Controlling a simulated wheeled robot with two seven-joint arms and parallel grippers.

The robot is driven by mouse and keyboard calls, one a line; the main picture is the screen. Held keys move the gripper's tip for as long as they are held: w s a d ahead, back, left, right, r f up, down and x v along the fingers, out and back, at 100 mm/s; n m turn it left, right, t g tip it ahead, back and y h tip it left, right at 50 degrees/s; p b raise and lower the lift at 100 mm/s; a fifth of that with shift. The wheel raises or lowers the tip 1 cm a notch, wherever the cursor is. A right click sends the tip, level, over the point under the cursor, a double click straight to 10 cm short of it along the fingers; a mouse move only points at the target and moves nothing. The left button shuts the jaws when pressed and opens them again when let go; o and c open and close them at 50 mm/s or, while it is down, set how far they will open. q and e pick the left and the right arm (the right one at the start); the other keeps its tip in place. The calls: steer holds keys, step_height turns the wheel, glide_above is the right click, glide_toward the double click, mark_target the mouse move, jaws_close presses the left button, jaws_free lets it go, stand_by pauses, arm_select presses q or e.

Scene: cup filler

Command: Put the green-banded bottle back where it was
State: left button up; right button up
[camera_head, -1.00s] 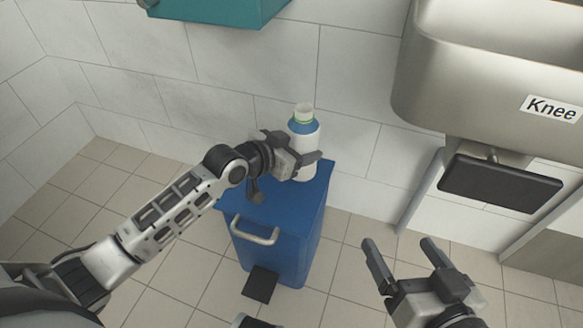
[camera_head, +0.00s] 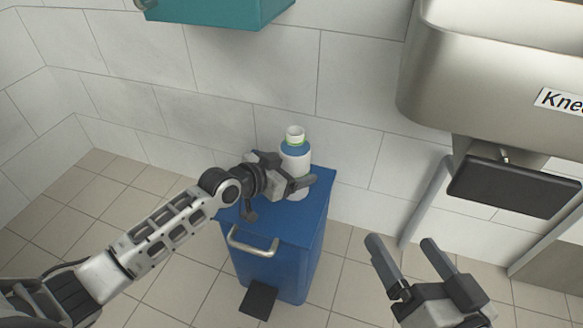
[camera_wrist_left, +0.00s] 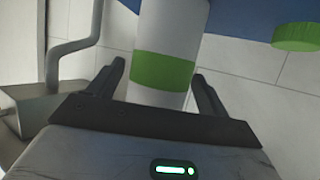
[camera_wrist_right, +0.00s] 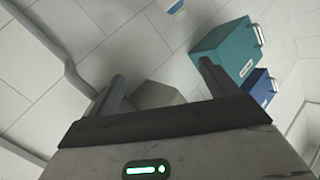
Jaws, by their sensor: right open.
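The bottle (camera_head: 295,160) is upright, white with a blue shoulder, a green ring at the neck and a pale cap. My left gripper (camera_head: 295,182) is shut around its body, over the blue bin's lid (camera_head: 316,185). In the left wrist view the bottle (camera_wrist_left: 170,30) stands between both fingers (camera_wrist_left: 160,85), its wide green band (camera_wrist_left: 163,70) in plain sight. I cannot tell whether its base touches the lid. My right gripper (camera_head: 405,262) is open and empty at the lower right. It also shows empty in the right wrist view (camera_wrist_right: 163,82).
A green disc (camera_wrist_left: 297,37) shows beside the bottle in the left wrist view. A steel basin (camera_head: 470,80) with a black knee pad (camera_head: 512,186) is at the right. A teal box (camera_head: 215,8) hangs on the wall above. The bin's front handle (camera_head: 253,243) sticks out.

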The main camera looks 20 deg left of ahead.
arm_select(q)
steer(key=shift+r, duration=0.25)
steer(key=p+v, duration=0.4)
steer(key=v, duration=0.8)
steer(key=shift+p, duration=0.3)
arm_select(e)
steer(key=shift+s+d+f+n+g+h, duration=0.2)
steer(key=shift+d+f+n+g+h, duration=0.4)
steer(key=shift+d+f+n+h, duration=0.15)
steer(key=shift+r, duration=0.15)
